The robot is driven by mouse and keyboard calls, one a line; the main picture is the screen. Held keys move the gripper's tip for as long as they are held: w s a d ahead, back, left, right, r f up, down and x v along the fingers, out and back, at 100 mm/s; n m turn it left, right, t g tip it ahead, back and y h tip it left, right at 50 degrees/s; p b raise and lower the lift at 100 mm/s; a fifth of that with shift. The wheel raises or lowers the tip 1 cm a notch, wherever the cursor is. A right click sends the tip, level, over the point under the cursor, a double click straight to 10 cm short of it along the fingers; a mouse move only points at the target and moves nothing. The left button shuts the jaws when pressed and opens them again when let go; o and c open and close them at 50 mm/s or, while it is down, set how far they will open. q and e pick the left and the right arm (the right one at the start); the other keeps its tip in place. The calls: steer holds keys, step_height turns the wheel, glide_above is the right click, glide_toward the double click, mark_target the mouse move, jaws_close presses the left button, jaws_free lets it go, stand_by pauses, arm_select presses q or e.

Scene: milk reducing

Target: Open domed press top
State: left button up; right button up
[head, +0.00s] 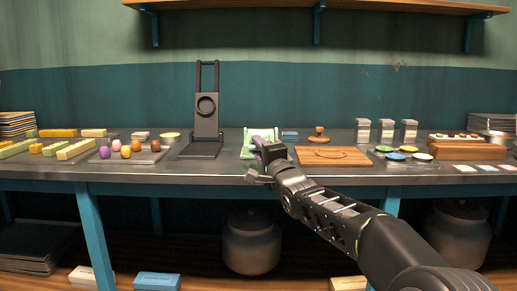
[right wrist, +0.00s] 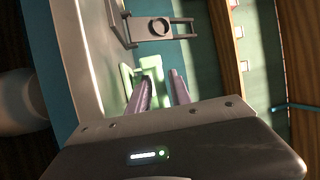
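A small light-green device (head: 248,150) stands at the front middle of the counter. It also shows in the right wrist view (right wrist: 127,76), just beyond my fingers. My right gripper (head: 262,147) reaches over it and hides part of it. A dark press-like stand (head: 205,122) with a round ring and an upright frame is to the left. I cannot tell which of the two has the domed top. My left gripper is out of view.
A wooden board (head: 333,157) lies right of my gripper, with a wooden stamp (head: 319,135) behind it. A tray (head: 112,157) of coloured balls is at the left. Several small coloured dishes (head: 395,157) stand at the right. The counter's front edge (head: 215,181) runs below my arm.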

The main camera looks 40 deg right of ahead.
jaws_close()
stand_by(1.1)
